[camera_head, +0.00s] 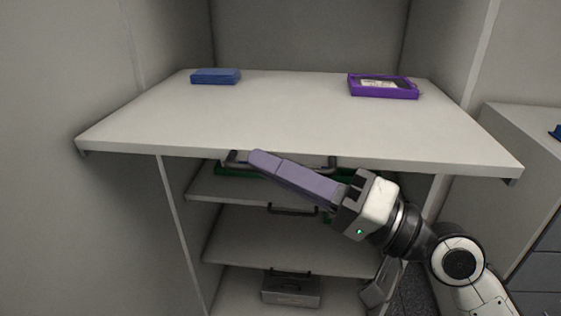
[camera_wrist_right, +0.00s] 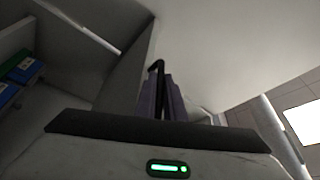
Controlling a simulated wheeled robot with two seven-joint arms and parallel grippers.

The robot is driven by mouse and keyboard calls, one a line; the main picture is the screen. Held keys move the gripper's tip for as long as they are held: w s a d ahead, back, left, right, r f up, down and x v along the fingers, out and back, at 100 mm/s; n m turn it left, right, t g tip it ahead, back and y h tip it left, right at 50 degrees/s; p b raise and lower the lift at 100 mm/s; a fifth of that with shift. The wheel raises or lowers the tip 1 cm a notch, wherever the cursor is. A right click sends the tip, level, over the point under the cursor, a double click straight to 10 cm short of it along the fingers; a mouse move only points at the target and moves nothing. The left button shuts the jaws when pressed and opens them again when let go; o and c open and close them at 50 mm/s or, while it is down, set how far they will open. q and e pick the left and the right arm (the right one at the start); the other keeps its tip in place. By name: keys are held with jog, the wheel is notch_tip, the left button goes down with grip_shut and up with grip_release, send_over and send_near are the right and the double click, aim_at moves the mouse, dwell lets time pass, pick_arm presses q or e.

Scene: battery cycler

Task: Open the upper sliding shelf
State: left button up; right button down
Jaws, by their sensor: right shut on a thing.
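The upper sliding shelf (camera_head: 290,125) is a light grey board that stands well out from the cabinet in the head view. My right gripper (camera_head: 262,160), with long purple fingers, reaches in from the lower right to the shelf's front edge. In the right wrist view its fingers (camera_wrist_right: 161,92) are closed around a black handle (camera_wrist_right: 156,66). My left gripper is in neither view.
A blue box (camera_head: 215,76) and a purple-framed device (camera_head: 383,86) lie on the upper shelf. Lower shelves with black handles (camera_head: 293,210) sit below, set further back. A grey box (camera_head: 291,289) is at the bottom. Cabinet walls flank the shelf.

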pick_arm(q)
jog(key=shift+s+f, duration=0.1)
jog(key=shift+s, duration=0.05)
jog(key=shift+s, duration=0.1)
pick_arm(e)
jog(key=c, duration=2.1)
grip_release()
